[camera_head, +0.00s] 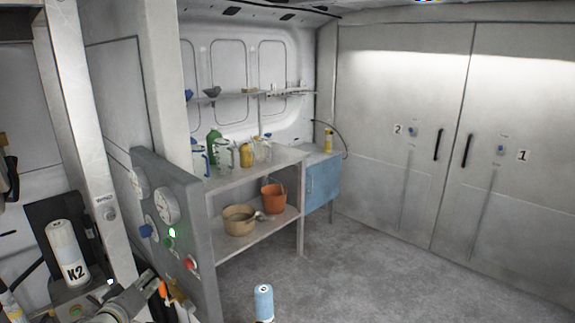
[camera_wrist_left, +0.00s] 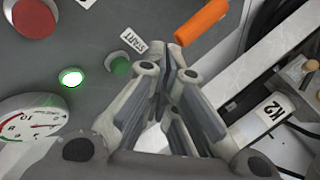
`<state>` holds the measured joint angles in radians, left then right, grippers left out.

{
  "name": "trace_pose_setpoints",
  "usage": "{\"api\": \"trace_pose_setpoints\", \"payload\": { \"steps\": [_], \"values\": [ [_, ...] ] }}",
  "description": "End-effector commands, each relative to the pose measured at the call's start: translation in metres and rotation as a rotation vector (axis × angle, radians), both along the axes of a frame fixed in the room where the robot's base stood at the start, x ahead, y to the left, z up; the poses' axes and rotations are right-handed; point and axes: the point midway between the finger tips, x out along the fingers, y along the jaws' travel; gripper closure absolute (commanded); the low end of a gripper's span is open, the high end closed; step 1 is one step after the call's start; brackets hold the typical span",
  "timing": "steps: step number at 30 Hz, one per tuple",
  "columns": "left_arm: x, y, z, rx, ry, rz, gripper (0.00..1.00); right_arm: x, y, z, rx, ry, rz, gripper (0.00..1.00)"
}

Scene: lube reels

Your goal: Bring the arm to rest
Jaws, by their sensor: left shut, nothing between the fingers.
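My left gripper (camera_head: 153,284) is at the bottom left of the head view, in front of the grey control panel (camera_head: 186,215). In the left wrist view its fingers (camera_wrist_left: 171,68) are closed together with nothing between them. They are near a dark green button (camera_wrist_left: 120,66) with a START label (camera_wrist_left: 133,41). A lit green lamp (camera_wrist_left: 71,77) and a red button (camera_wrist_left: 33,18) are also on the panel. An orange handle (camera_wrist_left: 202,22) lies just beyond the fingers. I cannot tell whether the fingers touch the panel. My right gripper is not in view.
A white K2 cylinder (camera_head: 64,250) stands left of the panel. A blue-and-white canister (camera_head: 264,302) is at the bottom centre. A shelf unit (camera_head: 285,160) holds jugs, bottles, a basin and an orange bucket (camera_head: 273,199). Open floor (camera_head: 370,270) lies before the cabinets.

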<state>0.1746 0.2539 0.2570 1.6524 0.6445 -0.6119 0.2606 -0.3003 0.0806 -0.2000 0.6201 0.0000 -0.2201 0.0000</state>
Motion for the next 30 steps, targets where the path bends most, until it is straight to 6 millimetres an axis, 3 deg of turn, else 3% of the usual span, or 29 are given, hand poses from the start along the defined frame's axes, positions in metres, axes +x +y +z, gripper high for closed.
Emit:
{"api": "trace_pose_setpoints", "payload": {
  "steps": [1,6,9,12,18,27,30],
  "values": [
    [-0.021,-0.026,-0.025,0.060,0.078,-0.058,1.00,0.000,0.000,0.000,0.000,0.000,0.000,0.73],
    [-0.108,-0.098,-0.092,0.278,0.343,-0.251,1.00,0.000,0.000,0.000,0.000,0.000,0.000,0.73],
    [-0.170,-0.130,-0.119,0.392,0.491,-0.354,1.00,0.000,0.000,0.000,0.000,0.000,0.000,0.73],
    [-0.223,-0.150,-0.133,0.474,0.609,-0.431,1.00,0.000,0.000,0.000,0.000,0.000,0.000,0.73],
    [-0.299,-0.169,-0.140,0.571,0.768,-0.527,1.00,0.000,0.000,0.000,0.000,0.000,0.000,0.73],
    [-0.384,-0.180,-0.129,0.645,0.940,-0.615,1.00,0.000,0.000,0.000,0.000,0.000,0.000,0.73],
    [-0.377,-0.180,-0.149,0.646,0.947,-0.618,1.00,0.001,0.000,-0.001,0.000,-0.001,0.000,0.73]
  ]
}}
